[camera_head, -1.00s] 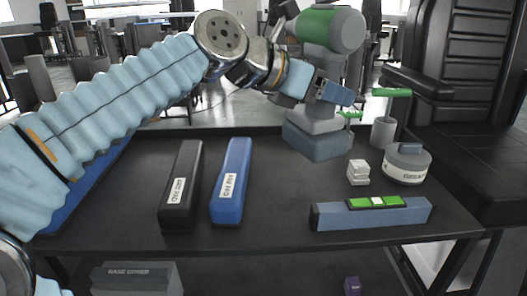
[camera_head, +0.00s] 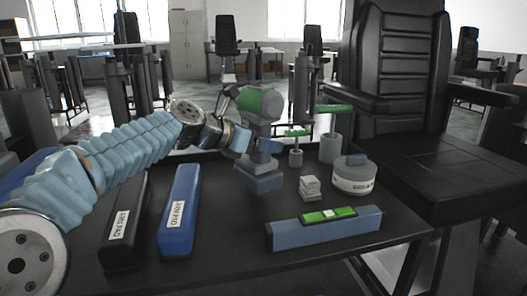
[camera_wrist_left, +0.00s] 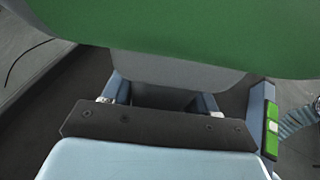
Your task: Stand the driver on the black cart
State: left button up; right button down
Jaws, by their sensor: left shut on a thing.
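The driver (camera_head: 262,104) has a green and grey body, a grey handle and a blue-grey foot. It is upright over the far middle of the black cart's dark top (camera_head: 222,245). Its foot looks on or just above the surface; I cannot tell if it touches. My left gripper (camera_head: 256,146) is shut around the driver's handle, below the green body. In the left wrist view the green body (camera_wrist_left: 200,28) fills the top, with the fingers (camera_wrist_left: 163,98) either side of the handle. My right gripper is not in view.
A black case (camera_head: 126,222) and a blue case (camera_head: 180,210) lie left of the driver. A blue level (camera_head: 325,228) lies in front, right. A black chair (camera_head: 400,90) stands beyond.

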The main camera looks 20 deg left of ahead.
pick_arm(q)
jog(key=shift+f, duration=0.55)
jog(key=o, duration=1.5)
jog(key=shift+f, duration=0.15)
jog(key=shift+s, duration=0.1)
jog(key=v, duration=1.2)
jog(key=shift+d, duration=0.1)
